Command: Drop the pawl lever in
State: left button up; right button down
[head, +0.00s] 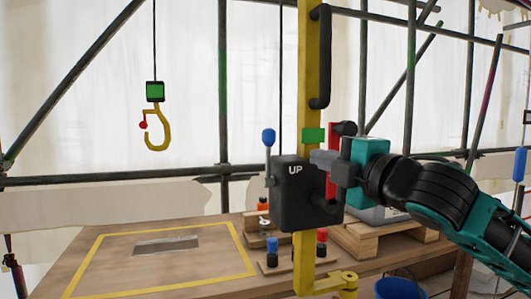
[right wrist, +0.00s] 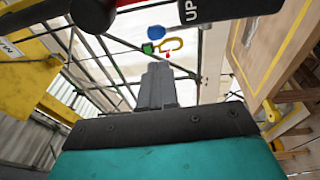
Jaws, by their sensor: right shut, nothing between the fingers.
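A black box marked UP (head: 308,197) is fixed on a yellow upright post (head: 308,80). A lever with a blue knob (head: 268,139) stands up at the box's left side; which part is the pawl lever is not labelled. A red bar with a black end (head: 332,182) is at the box's right side. My right gripper (head: 318,158) is shut and empty, its fingertips just above the box's top right in the picture; contact cannot be told. The right wrist view shows its closed fingers (right wrist: 158,85), with the blue knob (right wrist: 156,32) beyond. My left gripper is out of view.
A yellow hook (head: 158,130) hangs on a cable at the left. The wooden table (head: 110,255) has a yellow outlined area with a grey plate (head: 166,244). Small coloured-top pieces stand behind the post. A blue bucket (head: 400,288) is at lower right.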

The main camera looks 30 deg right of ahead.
jog(key=p, duration=0.3)
send_near(273, 138)
jog(key=shift+w+r+p, duration=0.2)
jog(key=shift+w+p, duration=3.2)
jog(key=shift+p, duration=1.5)
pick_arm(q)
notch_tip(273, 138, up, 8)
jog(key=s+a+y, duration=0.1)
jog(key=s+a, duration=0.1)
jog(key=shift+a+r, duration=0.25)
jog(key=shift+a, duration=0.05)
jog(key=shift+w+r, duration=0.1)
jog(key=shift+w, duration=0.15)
pick_arm(e)
jog(key=shift+s+d, duration=0.1)
